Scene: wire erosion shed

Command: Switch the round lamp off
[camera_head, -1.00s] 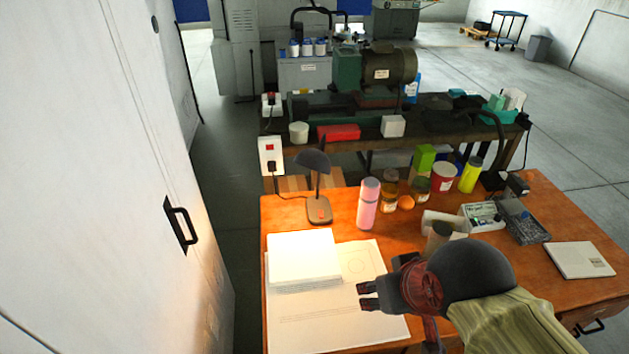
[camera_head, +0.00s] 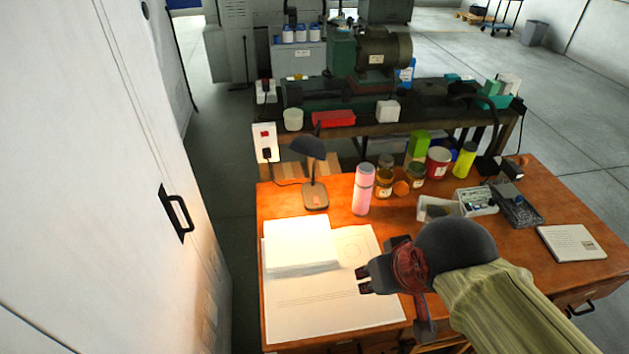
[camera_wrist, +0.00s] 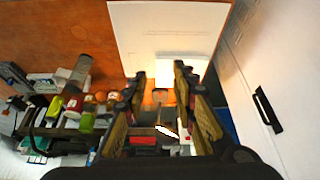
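The desk lamp with a dark rounded shade (camera_head: 308,147) stands on its base (camera_head: 315,197) at the back left of the orange desk. It is lit: a bright patch falls on the papers in front, and its glowing underside (camera_wrist: 167,132) shows between my fingers in the wrist view. A small reddish mark is on the base; I cannot tell if it is a switch. My gripper (camera_head: 363,279) is over the right part of the large sheet, nearer than the lamp and apart from it. In the wrist view my gripper (camera_wrist: 161,79) is open and empty.
A pink bottle (camera_head: 363,190) stands just right of the lamp, with several jars further right. A wall socket (camera_head: 265,143) with a red switch and a plug is behind the lamp. A white cabinet (camera_head: 100,200) closes off the left. A paper stack (camera_head: 301,241) lies before the lamp.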

